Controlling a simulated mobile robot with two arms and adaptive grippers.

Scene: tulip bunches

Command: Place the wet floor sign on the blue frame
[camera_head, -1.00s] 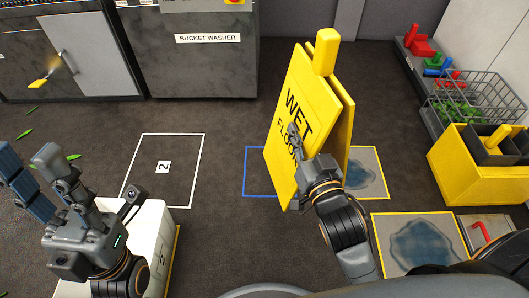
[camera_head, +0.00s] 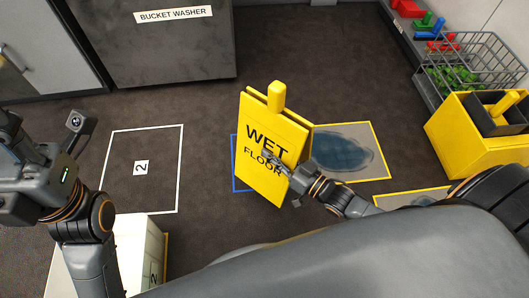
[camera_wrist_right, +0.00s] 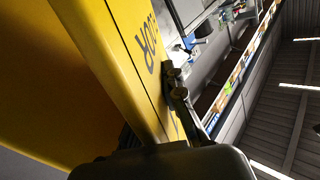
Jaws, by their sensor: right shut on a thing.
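The yellow wet floor sign (camera_head: 270,150) is upright, with its lettered panel facing me and a yellow handle on top. My right gripper (camera_head: 286,168) is shut on the lettered panel near its right edge. In the right wrist view, the sign (camera_wrist_right: 110,65) fills the left side, with a finger against its lettered face. The blue frame (camera_head: 234,165) on the floor shows only at its left part; the sign hides the rest. I cannot tell whether the sign touches the floor. My left gripper (camera_head: 12,150) is at the left edge, fingers partly cut off, apart from the sign.
A yellow-edged puddle mat (camera_head: 374,148) lies right of the sign, a second one (camera_head: 405,199) nearer. A white frame marked 2 (camera_head: 181,165) is left. A yellow bin (camera_head: 465,140) and wire basket (camera_head: 450,75) stand right. The floor behind the sign is clear.

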